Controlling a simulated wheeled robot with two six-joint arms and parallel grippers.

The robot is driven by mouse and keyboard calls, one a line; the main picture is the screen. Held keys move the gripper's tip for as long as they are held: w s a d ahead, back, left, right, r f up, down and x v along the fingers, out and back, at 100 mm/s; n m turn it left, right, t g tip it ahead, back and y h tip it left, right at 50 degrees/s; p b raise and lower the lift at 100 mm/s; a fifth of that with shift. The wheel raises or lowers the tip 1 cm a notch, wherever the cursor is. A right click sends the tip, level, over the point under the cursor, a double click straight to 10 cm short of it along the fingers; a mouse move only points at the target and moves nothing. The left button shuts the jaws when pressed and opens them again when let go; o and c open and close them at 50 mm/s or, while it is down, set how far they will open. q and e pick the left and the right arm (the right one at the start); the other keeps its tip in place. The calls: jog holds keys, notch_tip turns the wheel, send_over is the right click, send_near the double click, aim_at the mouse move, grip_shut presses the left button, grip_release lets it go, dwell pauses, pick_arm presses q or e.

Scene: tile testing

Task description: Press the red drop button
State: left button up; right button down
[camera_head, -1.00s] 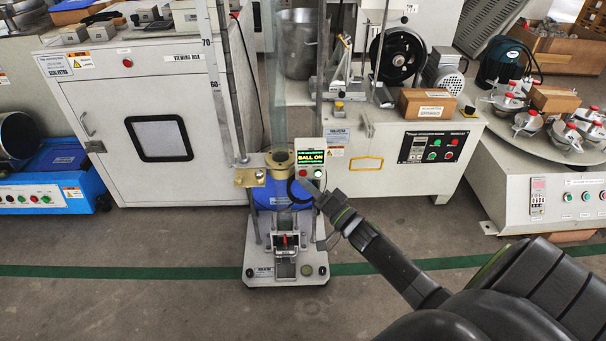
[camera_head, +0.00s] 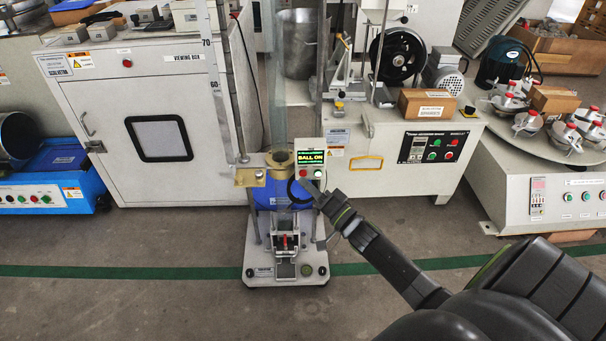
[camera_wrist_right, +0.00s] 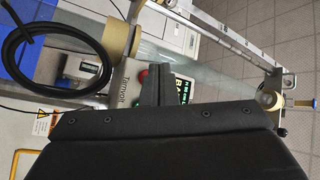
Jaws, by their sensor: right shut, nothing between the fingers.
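The control box has a lit display (camera_head: 311,158) reading "BALL ON". Under the display, the red drop button (camera_head: 304,173) is on the left and a green button (camera_head: 318,174) is on the right. My right gripper (camera_head: 309,186) is shut and empty, its tip close below the red button. In the right wrist view, the shut fingers (camera_wrist_right: 155,85) lie against the box, with a bit of red (camera_wrist_right: 143,76) beside them and the display partly hidden. I cannot tell whether the tip touches the button. My left gripper is not in view.
The box is on a drop tester with a clear vertical tube (camera_head: 279,80), a brass collar (camera_head: 280,158) and a white wheeled base (camera_head: 285,270). A white viewing box cabinet (camera_head: 105,175) stands left, an abrasion machine (camera_head: 385,180) right. The floor in front is clear.

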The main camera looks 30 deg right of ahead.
jog(key=shift+w+d, duration=0.1)
jog(key=shift+w, duration=0.05)
dwell(0.4)
jog(key=shift+w+d, duration=0.15)
jog(key=shift+w, duration=0.1)
